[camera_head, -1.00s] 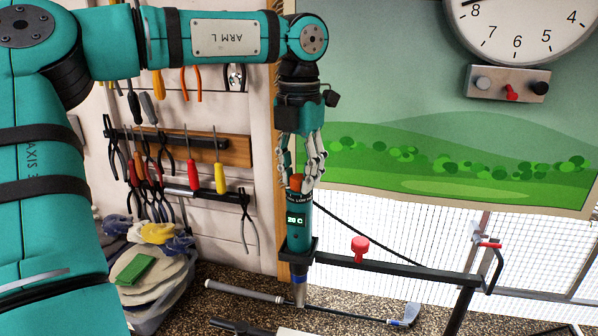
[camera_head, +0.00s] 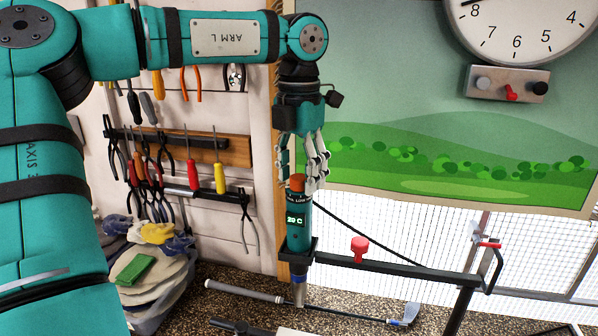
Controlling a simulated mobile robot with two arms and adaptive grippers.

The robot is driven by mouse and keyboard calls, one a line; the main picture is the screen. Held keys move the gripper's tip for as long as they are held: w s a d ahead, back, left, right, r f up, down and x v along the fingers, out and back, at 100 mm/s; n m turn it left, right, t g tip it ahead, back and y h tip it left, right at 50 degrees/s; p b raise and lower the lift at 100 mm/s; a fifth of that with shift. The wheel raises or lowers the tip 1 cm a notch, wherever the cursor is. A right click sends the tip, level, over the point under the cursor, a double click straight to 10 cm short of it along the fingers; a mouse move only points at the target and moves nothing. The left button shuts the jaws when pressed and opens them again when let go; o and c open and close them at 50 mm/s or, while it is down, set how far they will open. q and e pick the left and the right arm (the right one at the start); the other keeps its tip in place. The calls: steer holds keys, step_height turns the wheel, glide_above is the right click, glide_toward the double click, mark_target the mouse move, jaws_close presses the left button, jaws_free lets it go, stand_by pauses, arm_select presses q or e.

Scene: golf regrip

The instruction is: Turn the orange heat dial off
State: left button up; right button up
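The orange heat dial (camera_head: 297,183) sits on top of an upright teal heat tool (camera_head: 298,232), which has a small display showing about 20 C; the last digit is hard to read. The tool stands in a black holder, nozzle down. My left gripper (camera_head: 299,177) points down over the dial, with its metal fingers spread on either side. The fingers look apart from the dial, and nothing is held. The dial's marked ring is too small to read fully. My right gripper is not in view.
A black rail with a red knob (camera_head: 360,245) runs right from the holder. A golf club (camera_head: 350,315) lies below it. Pliers and screwdrivers hang on the left wall, above a bin of gloves (camera_head: 155,265). A clock hangs top right.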

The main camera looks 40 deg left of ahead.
mark_target(300, 177)
arm_select(q)
step_height(300, 177, up, 12)
stand_by(0.7)
stand_by(0.5)
